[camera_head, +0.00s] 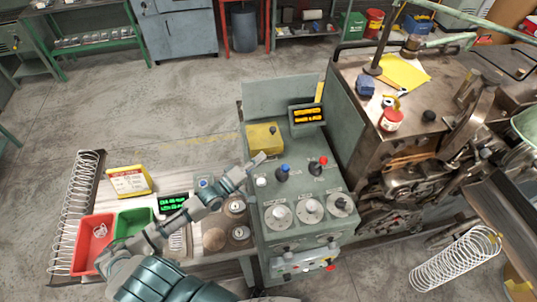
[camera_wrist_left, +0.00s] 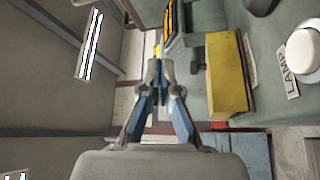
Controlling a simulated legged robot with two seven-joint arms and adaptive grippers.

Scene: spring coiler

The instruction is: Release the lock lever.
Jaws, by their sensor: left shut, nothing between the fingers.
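In the left wrist view the closed fingertips (camera_wrist_left: 160,72) are left of the yellow box (camera_wrist_left: 228,75), with a visible gap. A small dark knob (camera_head: 272,130) shows at the yellow box. I cannot tell which part is the lock lever. My right gripper is not in view.
A white button (camera_wrist_left: 303,48) sits beside a LAMP label (camera_wrist_left: 289,78). Several round dials (camera_head: 311,208) are on the console's front. A lit orange display (camera_head: 307,114) stands behind. Red (camera_head: 92,240) and green (camera_head: 133,222) bins are at left. The machine (camera_head: 420,150) crowds the right.

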